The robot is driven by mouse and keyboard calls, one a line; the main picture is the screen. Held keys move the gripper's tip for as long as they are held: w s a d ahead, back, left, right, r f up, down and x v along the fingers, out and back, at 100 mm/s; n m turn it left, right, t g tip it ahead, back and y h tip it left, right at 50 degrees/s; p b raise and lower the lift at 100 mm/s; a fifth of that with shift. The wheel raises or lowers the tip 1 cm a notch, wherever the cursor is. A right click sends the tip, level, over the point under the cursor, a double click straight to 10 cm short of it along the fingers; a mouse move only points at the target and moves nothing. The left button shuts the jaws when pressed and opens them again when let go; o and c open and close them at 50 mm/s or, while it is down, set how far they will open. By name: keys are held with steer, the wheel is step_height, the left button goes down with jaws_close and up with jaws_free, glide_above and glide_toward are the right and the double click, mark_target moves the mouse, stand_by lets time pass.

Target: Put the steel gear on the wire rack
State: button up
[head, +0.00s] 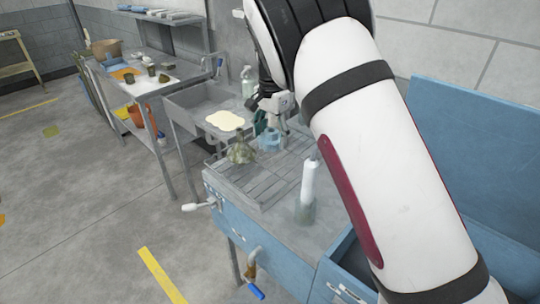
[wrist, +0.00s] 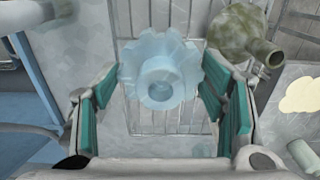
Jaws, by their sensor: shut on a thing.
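The steel gear (wrist: 160,72) looks pale blue and toothed with a round hub. It is between the teal finger pads of my gripper (wrist: 165,110), which is shut on it. In the head view the gear (head: 269,139) shows below my gripper (head: 268,128), over the far part of the wire rack (head: 262,178). The rack is a grey grid on the blue bench, and its bars (wrist: 190,18) show behind the gear in the wrist view. I cannot tell whether the gear touches the rack.
A mottled green jug (head: 240,153) stands close beside the gear, at the rack's far left. A white bottle (head: 308,182) stands right of the rack. The rack's near part is clear.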

mark_target(271, 170)
step_height(271, 170, down, 10)
steer(key=shift+r, duration=0.1)
stand_by(0.4)
steer(key=o, duration=1.9)
steer(key=shift+f, duration=0.2)
step_height(271, 170, up, 11)
steer(key=shift+f, duration=0.1)
steer(key=shift+r, duration=0.8)
